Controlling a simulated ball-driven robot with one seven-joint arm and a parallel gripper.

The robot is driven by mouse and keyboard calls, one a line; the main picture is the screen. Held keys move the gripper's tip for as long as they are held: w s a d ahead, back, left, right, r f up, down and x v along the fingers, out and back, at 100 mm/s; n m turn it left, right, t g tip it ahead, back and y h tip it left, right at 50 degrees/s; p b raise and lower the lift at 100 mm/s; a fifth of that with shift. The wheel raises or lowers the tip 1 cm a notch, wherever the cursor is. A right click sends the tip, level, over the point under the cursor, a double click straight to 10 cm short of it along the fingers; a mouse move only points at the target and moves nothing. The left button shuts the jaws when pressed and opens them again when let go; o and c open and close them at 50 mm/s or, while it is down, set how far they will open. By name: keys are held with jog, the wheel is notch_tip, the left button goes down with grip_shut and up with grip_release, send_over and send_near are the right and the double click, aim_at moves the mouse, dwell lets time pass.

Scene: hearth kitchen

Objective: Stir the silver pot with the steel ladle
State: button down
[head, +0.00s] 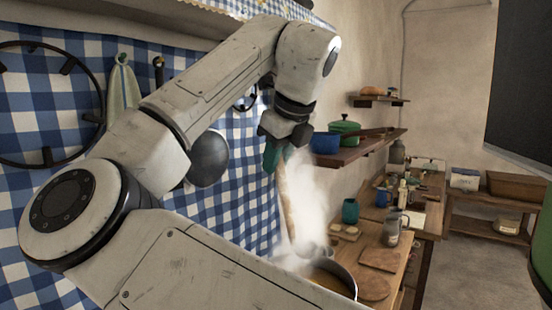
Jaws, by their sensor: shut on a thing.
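The silver pot (346,272) stands at the bottom centre, partly hidden by my arm, with brownish-yellow liquid showing inside. White steam rises around it. My gripper (284,152), with teal fingertips, is above the pot and slightly left of it, pointing down. The ladle's lower end reaches down to the pot's far left rim in the steam. I cannot tell whether its bowl is in the liquid.
A wooden counter (411,262) right of the pot holds boards, jars and a teal cup (350,211). A wall shelf (362,150) with a blue pot (325,143) and a green pot (344,127) is close right of my gripper. A dark round pan (208,158) hangs on the checked wall.

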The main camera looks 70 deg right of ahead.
jog(key=shift+w+d, duration=0.15)
jog(key=shift+w, duration=0.15)
notch_tip(320, 180, down, 13)
jog(key=b, duration=0.8)
jog(key=shift+r+b, duration=0.2)
jog(key=shift+b, duration=0.1)
dwell(0.6)
